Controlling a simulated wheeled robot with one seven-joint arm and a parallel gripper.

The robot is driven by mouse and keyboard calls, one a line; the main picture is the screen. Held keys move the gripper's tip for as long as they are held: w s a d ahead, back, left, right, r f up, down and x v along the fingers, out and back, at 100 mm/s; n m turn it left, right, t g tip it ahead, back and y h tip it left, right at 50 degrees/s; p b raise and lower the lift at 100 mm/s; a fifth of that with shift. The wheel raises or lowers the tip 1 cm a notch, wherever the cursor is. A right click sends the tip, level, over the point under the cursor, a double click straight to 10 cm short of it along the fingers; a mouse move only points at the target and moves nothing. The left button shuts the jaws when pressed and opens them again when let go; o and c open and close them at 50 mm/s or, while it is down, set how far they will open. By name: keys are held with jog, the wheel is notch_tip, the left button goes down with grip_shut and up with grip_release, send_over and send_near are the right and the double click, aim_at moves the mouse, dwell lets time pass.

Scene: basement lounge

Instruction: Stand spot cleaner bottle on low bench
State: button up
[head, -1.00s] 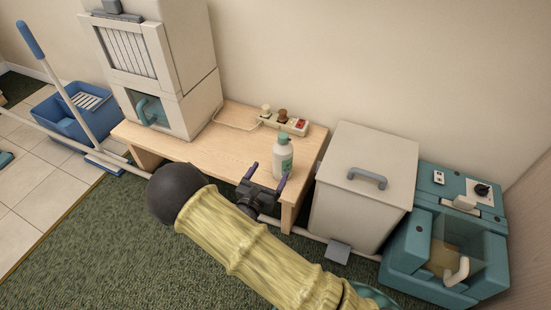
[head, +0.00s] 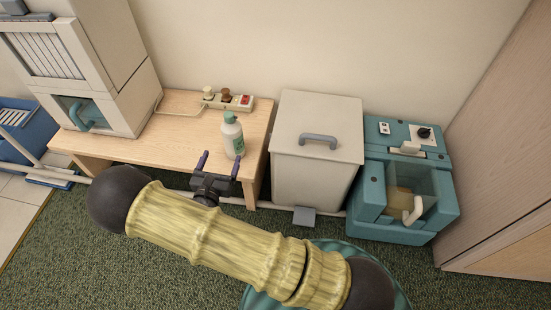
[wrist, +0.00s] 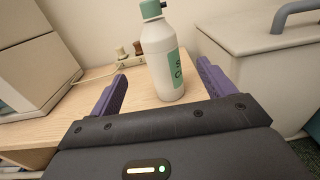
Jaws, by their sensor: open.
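The spot cleaner bottle (head: 232,137), white with a green cap and a green label, stands upright on the low wooden bench (head: 186,126), near its right front part. My gripper (head: 218,160) is open at the bench's front edge, its purple fingers pointing toward the bottle. In the wrist view the bottle (wrist: 162,58) stands beyond and between the two fingers, nearer the right one, and is not gripped. The bench (wrist: 95,78) shows beneath it. The bottle's base is in view and appears to rest on the bench top.
A power strip (head: 229,100) with plugs lies at the bench's back. A beige machine (head: 90,65) stands on the bench's left. A lidded bin (head: 316,165) and a teal cleaning machine (head: 405,180) stand to the right. A blue mop bucket (head: 20,128) is far left.

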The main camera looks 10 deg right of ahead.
jog(key=s+d+r+m+g+h, duration=0.25)
jog(key=s+d+m+g, duration=0.25)
jog(key=d+m+g, duration=0.4)
jog(key=s+d+r+m+g+h, duration=0.2)
jog(key=s+d+r+m+g, duration=0.15)
jog(key=d+m+g, duration=0.55)
jog(key=s+d+r+m+t+y, duration=0.3)
jog(key=s+r+m+y, duration=0.3)
jog(key=m+y, duration=0.5)
jog(key=d+r+m, duration=0.1)
jog(key=r+m, duration=0.1)
jog(key=shift+s+m+t, duration=0.35)
jog(key=shift+m+t, duration=0.05)
